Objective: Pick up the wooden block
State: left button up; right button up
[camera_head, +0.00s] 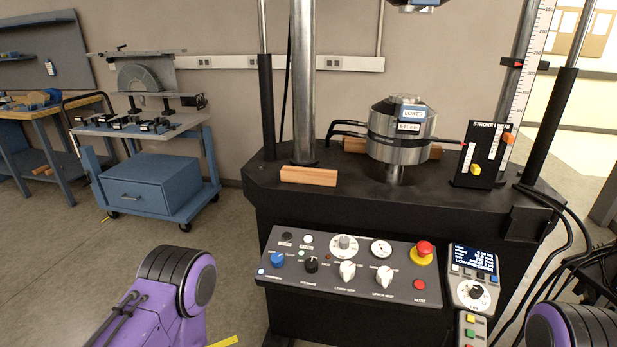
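A wooden block (309,176) lies flat on the black machine table (268,186), near its front left edge, just in front of a grey column. More wood (355,145) shows behind the silver cylinder, partly hidden by it. My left arm's purple link with a black joint shows at the bottom left, well below and left of the block. Part of my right arm shows at the bottom right corner. Neither gripper is in view.
The grey column (303,90) and silver cylinder (402,130) stand on the machine table. A control panel (335,258) with knobs and a red emergency button (424,248) slopes below the block. A blue cart (153,186) stands left. Cables hang at right.

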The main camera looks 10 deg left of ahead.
aim_at(288, 174)
jog(key=k, duration=0.5)
jog(key=u, duration=1.4)
jog(key=i, duration=1.15)
jog(key=z, duration=1.15)
